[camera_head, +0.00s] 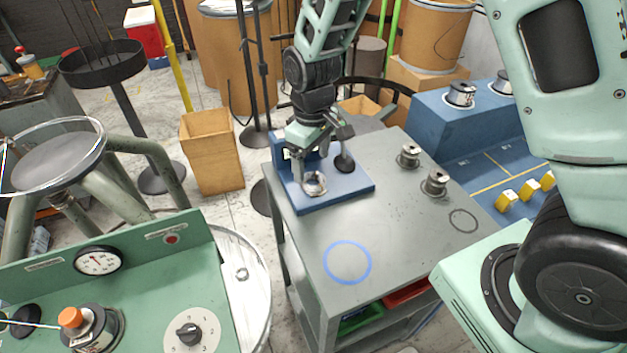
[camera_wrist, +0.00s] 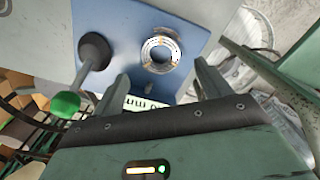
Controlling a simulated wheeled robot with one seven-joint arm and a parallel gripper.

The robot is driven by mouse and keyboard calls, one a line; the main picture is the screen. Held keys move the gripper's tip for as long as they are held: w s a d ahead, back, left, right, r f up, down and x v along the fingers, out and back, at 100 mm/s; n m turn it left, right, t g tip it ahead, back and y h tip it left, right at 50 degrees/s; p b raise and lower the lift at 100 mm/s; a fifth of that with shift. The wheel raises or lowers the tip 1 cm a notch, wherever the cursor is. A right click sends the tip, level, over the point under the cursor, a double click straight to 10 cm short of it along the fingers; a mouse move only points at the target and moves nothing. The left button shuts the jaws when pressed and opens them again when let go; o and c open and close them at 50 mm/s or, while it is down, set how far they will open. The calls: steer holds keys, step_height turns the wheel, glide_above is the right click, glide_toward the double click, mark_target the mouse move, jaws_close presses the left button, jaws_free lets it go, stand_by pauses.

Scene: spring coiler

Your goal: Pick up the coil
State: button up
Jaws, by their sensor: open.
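The coil (camera_head: 315,186) is a small silvery ring with pale and orange marks. It lies on the blue base plate (camera_head: 350,190) of a device on the grey table. It also shows in the wrist view (camera_wrist: 147,55), with its open middle facing the camera. My gripper (camera_head: 319,168) is open above the coil. In the wrist view its two fingers (camera_wrist: 161,76) stand wide apart, one on each side below the coil in the picture. No contact shows, and nothing is between the fingers.
A black knob (camera_wrist: 95,50) stands on the base near one finger, with a green knob (camera_wrist: 66,104) by it. Two spools (camera_head: 409,155) (camera_head: 434,183) stand on the grey table (camera_head: 300,235). A blue ring mark (camera_head: 347,262) lies on its clear front part.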

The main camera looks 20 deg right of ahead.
mark_target(313, 179)
steer(key=shift+s+f+p, duration=0.2)
steer(key=shift+f+p, duration=0.25)
steer(key=shift+f, duration=1.85)
steer(key=c, duration=1.3)
steer(key=shift+r, duration=0.1)
